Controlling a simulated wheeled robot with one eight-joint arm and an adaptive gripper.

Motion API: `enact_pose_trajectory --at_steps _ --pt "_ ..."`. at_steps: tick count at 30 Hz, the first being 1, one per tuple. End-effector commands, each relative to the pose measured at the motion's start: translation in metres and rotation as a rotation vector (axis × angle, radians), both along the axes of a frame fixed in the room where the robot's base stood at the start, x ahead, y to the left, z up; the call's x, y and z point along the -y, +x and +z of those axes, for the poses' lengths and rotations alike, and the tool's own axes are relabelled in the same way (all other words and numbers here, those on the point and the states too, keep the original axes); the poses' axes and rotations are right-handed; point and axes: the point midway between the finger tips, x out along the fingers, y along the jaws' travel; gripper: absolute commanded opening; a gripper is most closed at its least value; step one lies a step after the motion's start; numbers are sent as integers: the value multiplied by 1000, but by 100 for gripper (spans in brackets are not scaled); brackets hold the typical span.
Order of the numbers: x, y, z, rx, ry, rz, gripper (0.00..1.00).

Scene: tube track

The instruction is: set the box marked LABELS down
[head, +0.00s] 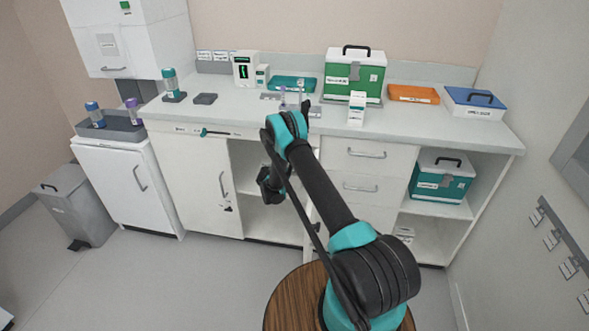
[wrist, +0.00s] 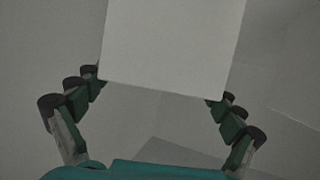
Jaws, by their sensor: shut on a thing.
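My gripper (wrist: 160,88) is shut on a plain white box (wrist: 172,40), with a finger on each side of it. The box face in the wrist view shows no lettering, so I cannot read LABELS on it. In the head view my gripper (head: 268,188) is in front of the open cabinet bay (head: 246,158), below the counter top. The held box cannot be made out there, and my arm covers part of the bay. I cannot tell whether the box touches a surface.
The counter (head: 225,115) carries a green case (head: 340,85), an orange tray (head: 413,94), a blue-lidded box (head: 474,106) and a small white carton (head: 357,108). A teal case (head: 428,184) sits on the right shelf. A grey bin (head: 78,208) stands at left.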

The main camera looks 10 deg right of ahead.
Motion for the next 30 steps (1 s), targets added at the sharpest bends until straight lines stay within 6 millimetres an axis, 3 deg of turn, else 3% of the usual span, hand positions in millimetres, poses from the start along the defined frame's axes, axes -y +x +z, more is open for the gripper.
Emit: enact_pose_trajectory --at_steps 8,9,22,30 --pt "0 0 -2 0 0 0 57" --pt "0 0 -1 0 0 0 99" --pt "-2 -2 2 0 0 1 100" --pt "-30 -33 19 0 -1 4 100"
